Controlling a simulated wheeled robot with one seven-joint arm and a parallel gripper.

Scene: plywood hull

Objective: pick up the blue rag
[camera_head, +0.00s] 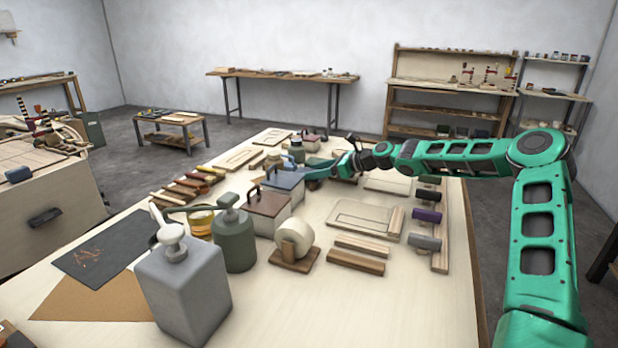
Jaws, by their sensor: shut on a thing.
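My arm reaches in from the right over the workbench (385,290). My gripper (337,164) is at its far left end, low over the middle of the bench and small in view. It is shut on the blue rag (318,170), a teal-blue piece at the fingertips beside the blue-lidded box (284,180). The fingers are too small to make out clearly. I cannot tell whether the rag still touches the bench or the box.
A brown-lidded box (267,203), a green pump bottle (234,240), a grey pump bottle (184,290) and a tape roll (295,238) stand nearer. Wood strips (356,262) and dark rolls (426,215) lie to the right. The front right of the bench is clear.

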